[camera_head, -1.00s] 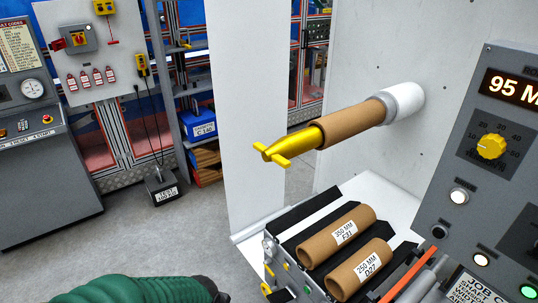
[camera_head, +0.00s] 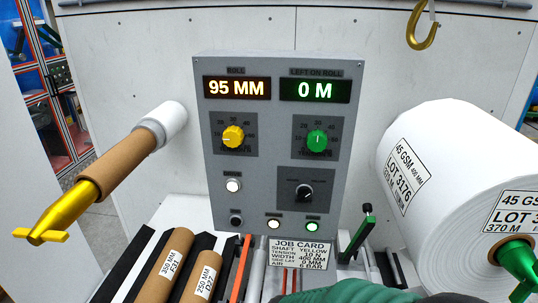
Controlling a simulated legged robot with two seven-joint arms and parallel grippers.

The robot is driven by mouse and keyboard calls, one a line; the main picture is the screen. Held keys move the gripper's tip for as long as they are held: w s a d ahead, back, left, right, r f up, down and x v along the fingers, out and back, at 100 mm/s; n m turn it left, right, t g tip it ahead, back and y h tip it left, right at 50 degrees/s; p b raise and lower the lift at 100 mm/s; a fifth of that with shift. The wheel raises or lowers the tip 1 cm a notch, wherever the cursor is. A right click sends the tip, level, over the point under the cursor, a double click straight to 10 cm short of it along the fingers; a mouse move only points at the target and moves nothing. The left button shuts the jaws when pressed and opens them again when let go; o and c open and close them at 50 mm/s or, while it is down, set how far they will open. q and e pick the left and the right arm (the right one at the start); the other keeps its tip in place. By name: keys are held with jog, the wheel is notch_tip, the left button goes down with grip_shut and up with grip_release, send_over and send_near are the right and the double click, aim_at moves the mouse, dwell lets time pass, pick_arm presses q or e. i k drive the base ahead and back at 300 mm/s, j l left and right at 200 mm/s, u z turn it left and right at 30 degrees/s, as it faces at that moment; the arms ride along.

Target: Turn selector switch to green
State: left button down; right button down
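The grey control panel (camera_head: 277,245) faces me in the middle of the head view. A black selector switch (camera_head: 305,193) sits on its right half, on a dark plate below the green dial (camera_head: 317,140). The switch's small labels and exact pointing direction are too small to read. A yellow dial (camera_head: 233,136) is at the upper left of the panel. A lit green button (camera_head: 312,227) and a lit white button (camera_head: 274,224) are near its lower edge. A green ribbed part, probably of my arm, shows at the bottom edge. Neither gripper shows.
A yellow shaft (camera_head: 83,202) with a cardboard core (camera_head: 122,168) juts out at left. A large white roll (camera_head: 440,165) with a green shaft end (camera_head: 517,257) is at right. Cardboard tubes lie below left. A yellow hook (camera_head: 421,30) hangs at upper right. A job card (camera_head: 300,253) stands below the panel.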

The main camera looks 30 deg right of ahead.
aim_at(304, 192)
jog(key=z, duration=1.25)
